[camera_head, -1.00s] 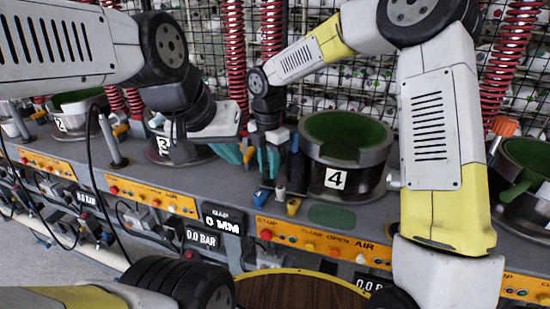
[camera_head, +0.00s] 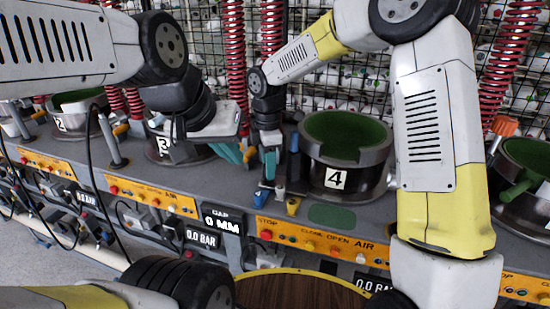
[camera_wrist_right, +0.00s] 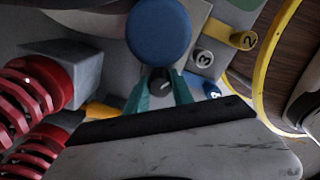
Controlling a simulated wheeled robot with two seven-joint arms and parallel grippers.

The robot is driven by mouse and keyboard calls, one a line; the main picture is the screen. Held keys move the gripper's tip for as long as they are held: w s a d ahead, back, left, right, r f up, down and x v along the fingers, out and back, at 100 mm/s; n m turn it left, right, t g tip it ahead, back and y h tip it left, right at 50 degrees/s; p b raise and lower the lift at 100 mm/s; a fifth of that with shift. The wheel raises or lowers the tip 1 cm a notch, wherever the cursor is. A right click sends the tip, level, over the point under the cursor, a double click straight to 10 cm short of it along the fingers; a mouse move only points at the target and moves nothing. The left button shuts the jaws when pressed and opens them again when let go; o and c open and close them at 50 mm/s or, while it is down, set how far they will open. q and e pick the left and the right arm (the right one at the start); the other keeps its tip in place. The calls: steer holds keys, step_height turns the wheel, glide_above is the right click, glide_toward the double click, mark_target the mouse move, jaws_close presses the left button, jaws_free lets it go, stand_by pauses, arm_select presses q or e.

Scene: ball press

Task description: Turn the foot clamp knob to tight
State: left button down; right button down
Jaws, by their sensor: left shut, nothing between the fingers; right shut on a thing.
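My right gripper (camera_head: 269,178) reaches down left of the press marked 4 (camera_head: 337,179). In the right wrist view its teal fingers (camera_wrist_right: 161,92) are shut around a dark knob (camera_wrist_right: 162,79) with a light mark on top. A round blue disc (camera_wrist_right: 160,32) lies just above the knob in that view and may hide part of it. I cannot read any tight mark or setting. In the head view the knob is hidden at the right fingers. My left gripper (camera_head: 230,153) is shut and empty in front of the press marked 3 (camera_head: 163,146).
Numbered tabs, a yellow 2 (camera_wrist_right: 243,40) and a grey 3 (camera_wrist_right: 205,59), sit close to the right fingers. An orange handle (camera_wrist_right: 101,110) and a red spring (camera_wrist_right: 35,82) are also near. A button strip (camera_head: 310,244) runs along the front edge.

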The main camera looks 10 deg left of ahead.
steer(key=m, duration=0.6)
steer(key=shift+r, duration=0.1)
steer(key=m, duration=0.5)
steer(key=shift+m, duration=0.5)
steer(key=c, duration=1.1)
jaws_free()
step_height(320, 180, up, 8)
steer(key=shift+f, duration=0.15)
